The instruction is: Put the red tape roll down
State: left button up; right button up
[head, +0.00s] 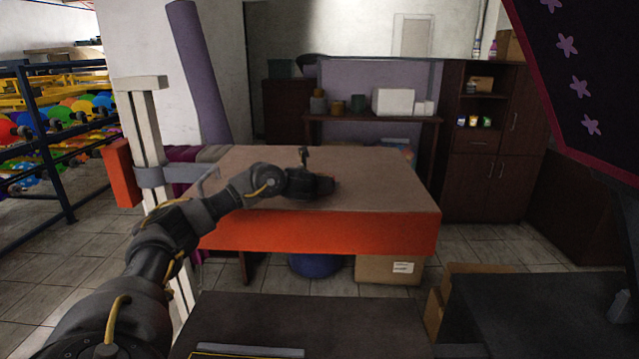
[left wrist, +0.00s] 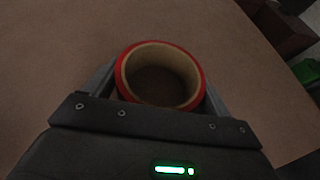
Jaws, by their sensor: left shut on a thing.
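My left gripper (left wrist: 160,92) is shut on the red tape roll (left wrist: 201,88), with one finger on each side of it. The roll has a red outside and a tan inner core, and its open hole faces the wrist camera. The brown top shows behind and through the roll in the left wrist view. I cannot tell whether the roll touches the table. My right gripper is not in view.
The table top around the gripper is clear, and its front side is orange. A grey upright post (head: 145,120) stands at the table's left end. A dark surface (head: 300,325) lies nearer, and a cardboard box (head: 388,270) is under the table.

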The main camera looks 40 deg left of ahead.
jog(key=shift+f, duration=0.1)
pick_arm(q)
jog(key=o, duration=0.6)
jog(key=shift+f, duration=0.15)
jog(key=shift+o, duration=1.5)
jog(key=shift+r, duration=0.3)
jog(key=p+v, duration=0.1)
jog(key=v, duration=0.9)
jog(key=shift+s+d+r+p, duration=0.2)
jog(key=shift+s+p, duration=0.05)
jog(key=shift+p, duration=0.15)
jog(key=shift+s+d+r, duration=0.15)
jog(key=shift+s+d, duration=0.1)
jog(key=shift+s, duration=0.35)
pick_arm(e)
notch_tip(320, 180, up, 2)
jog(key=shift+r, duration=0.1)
pick_arm(q)
jog(key=shift+w, duration=0.1)
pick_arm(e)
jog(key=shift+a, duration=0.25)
